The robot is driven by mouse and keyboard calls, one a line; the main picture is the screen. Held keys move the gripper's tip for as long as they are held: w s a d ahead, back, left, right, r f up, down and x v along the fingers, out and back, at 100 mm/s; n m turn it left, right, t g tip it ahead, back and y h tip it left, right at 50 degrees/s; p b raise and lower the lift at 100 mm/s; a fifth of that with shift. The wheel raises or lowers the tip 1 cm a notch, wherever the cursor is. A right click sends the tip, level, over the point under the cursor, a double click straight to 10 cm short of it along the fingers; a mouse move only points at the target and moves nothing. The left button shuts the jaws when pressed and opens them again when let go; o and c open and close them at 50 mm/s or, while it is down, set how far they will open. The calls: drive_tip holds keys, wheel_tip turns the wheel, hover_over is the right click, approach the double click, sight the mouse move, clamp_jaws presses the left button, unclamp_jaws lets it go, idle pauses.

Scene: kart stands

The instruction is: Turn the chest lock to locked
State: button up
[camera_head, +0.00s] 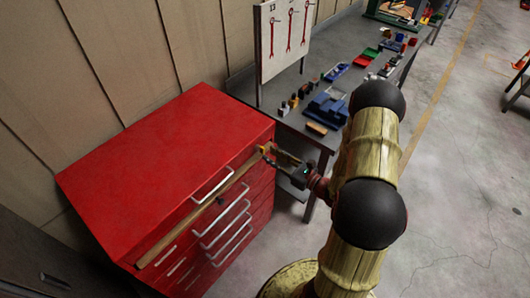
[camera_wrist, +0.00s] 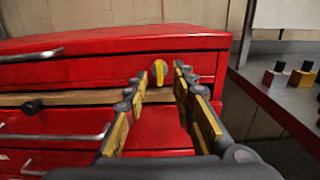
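The red tool chest (camera_head: 165,165) stands at the left in the head view, and its front (camera_wrist: 90,72) fills much of the wrist view. A small yellow lock knob (camera_wrist: 159,72) is on the upper right of the chest front, its grip about upright. My gripper (camera_wrist: 161,84) points at the chest front with its fingers apart, one on each side of the knob in the picture. I cannot tell whether the fingers touch it. In the head view my gripper (camera_head: 272,155) is at the chest's upper right front corner, and the knob is hard to make out there.
A wooden strip (camera_wrist: 70,98) with a black knob (camera_wrist: 32,107) runs across the chest front below the lock. Metal drawer handles (camera_head: 222,218) stick out. A grey workbench (camera_head: 315,133) with several small parts and a white board (camera_head: 283,35) stands to the right.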

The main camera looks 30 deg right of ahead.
sight(262, 151)
drive_tip(key=shift+x, duration=1.8)
drive_tip(key=shift+c, duration=0.4)
clamp_jaws()
